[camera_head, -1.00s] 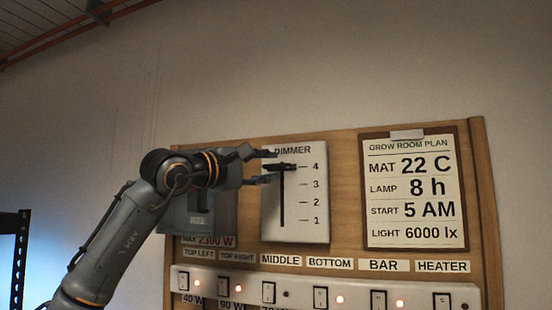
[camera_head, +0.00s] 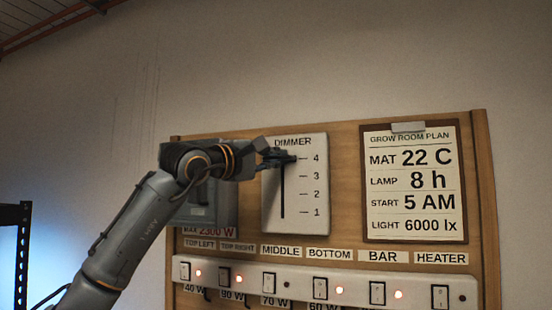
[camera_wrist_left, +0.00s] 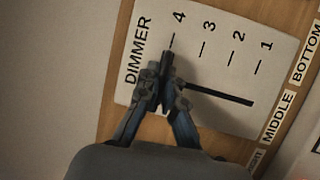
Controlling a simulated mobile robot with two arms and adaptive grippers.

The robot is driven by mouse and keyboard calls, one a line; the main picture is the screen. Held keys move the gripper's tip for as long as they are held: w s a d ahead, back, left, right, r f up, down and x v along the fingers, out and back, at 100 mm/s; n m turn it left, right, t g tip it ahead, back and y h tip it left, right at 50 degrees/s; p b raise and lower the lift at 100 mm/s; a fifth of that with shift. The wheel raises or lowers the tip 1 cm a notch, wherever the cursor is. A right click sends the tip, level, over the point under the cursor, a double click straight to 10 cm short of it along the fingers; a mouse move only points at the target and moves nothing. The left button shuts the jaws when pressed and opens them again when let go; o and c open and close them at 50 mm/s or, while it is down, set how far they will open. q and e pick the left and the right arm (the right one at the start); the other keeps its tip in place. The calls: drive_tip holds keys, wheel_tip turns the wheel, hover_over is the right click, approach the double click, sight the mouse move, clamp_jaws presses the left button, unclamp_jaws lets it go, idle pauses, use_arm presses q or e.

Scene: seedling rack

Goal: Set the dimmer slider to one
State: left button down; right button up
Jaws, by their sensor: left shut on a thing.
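The dimmer (camera_head: 301,205) is a pale panel on the wooden board, with a dark vertical slot and marks 1 to 4, 4 at the top. The dark slider knob (camera_head: 290,159) is at the top of the slot, level with the 4 mark. My left gripper (camera_head: 282,158) is at the knob and shut on it. In the left wrist view the left gripper (camera_wrist_left: 166,82) has its fingers closed together at the 4 end of the slot (camera_wrist_left: 220,95), and they mostly hide the knob. My right gripper is not in view.
A grow room plan sheet (camera_head: 413,190) hangs right of the dimmer. Below is a white switch strip (camera_head: 305,281) with several rocker switches and small lights. A grey box (camera_head: 205,205) is left of the dimmer, behind my arm.

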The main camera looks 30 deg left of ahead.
use_arm(q)
wheel_tip(320, 180, down, 12)
drive_tip(key=b, duration=0.9)
drive_tip(key=shift+f, duration=0.2)
drive_tip(key=shift+w+f, duration=0.1)
drive_tip(key=shift+f, duration=0.05)
drive_tip(key=c, duration=1.9)
unclamp_jaws()
drive_tip(key=o, duration=0.4)
drive_tip(key=shift+o, duration=0.2)
drive_tip(key=shift+s, duration=0.4)
drive_tip(key=v, duration=1.1)
drive_tip(key=shift+s, duration=0.2)
